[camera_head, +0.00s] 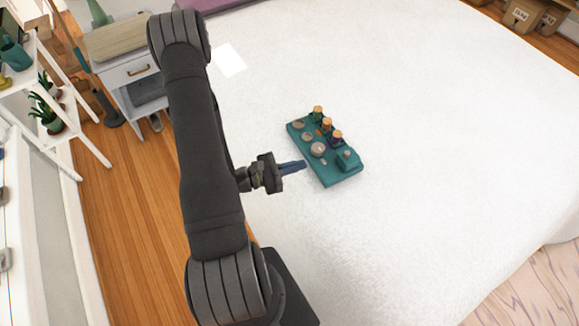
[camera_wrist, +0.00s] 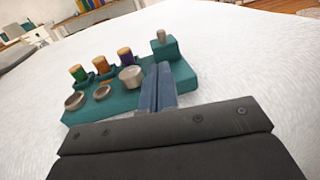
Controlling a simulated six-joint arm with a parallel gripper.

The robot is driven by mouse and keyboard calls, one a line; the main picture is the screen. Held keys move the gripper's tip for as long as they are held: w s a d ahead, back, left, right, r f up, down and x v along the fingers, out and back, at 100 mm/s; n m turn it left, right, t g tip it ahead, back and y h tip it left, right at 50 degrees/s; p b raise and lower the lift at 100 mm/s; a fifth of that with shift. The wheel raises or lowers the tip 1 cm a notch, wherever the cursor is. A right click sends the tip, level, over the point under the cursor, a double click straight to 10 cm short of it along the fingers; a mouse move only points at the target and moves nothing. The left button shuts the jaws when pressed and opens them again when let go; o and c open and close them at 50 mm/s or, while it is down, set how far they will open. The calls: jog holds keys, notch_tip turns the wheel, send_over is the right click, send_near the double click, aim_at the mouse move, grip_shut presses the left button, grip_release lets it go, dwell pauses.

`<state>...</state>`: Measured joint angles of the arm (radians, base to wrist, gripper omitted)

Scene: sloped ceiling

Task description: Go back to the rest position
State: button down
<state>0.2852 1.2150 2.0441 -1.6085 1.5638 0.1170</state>
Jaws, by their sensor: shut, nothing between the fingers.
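My gripper (camera_head: 302,166) is shut and empty, its blue fingers pressed together. In the head view the fingertips are just left of a teal tray (camera_head: 341,178) lying on the white bed-like surface (camera_head: 420,110). In the wrist view my gripper (camera_wrist: 163,68) shows in front of the tray (camera_wrist: 105,110) and hides part of it. I cannot tell whether the fingers touch the tray.
The tray holds several small jars with wooden tops (camera_wrist: 124,53), a pale bowl (camera_wrist: 131,77) and small round dishes (camera_wrist: 74,101). A white side table (camera_head: 130,70) and a plant shelf (camera_head: 50,90) stand at the left. The white surface around the tray is clear.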

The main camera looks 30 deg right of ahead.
aim_at(344, 154)
jog(key=shift+v, duration=1.05)
jog(key=shift+d, duration=0.15)
jog(key=shift+x, duration=6.85)
jog(key=shift+s+v, duration=0.2)
jog(key=shift+v, duration=1.75)
jog(key=shift+s+v, duration=0.15)
jog(key=shift+v, duration=1.75)
jog(key=shift+s+v, duration=0.2)
jog(key=shift+v, duration=1.75)
